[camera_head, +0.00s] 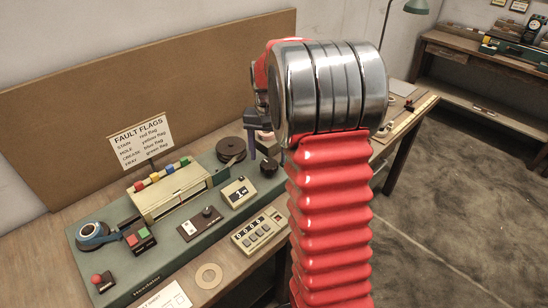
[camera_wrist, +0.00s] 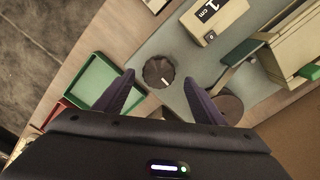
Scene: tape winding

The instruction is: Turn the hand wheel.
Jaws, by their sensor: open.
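The hand wheel (camera_wrist: 158,70) is a dark, ribbed round knob with a white mark. In the wrist view it shows between and just beyond the fingertips. In the head view the hand wheel (camera_head: 268,168) is at the right end of the grey-green bench panel, close to my arm. My gripper (camera_wrist: 160,78) is open, with one finger to each side of the wheel in the picture. The fingers do not appear to touch it; their height above it is hard to tell. In the head view my arm hides most of the gripper.
A dark brown reel (camera_head: 230,149) stands left of the wheel, with a counter box (camera_head: 238,192) in front. The reel (camera_wrist: 229,106) is close to the right finger in the wrist view. A green tray (camera_wrist: 88,96) lies left of the wheel there. A sign board (camera_head: 141,139) stands behind.

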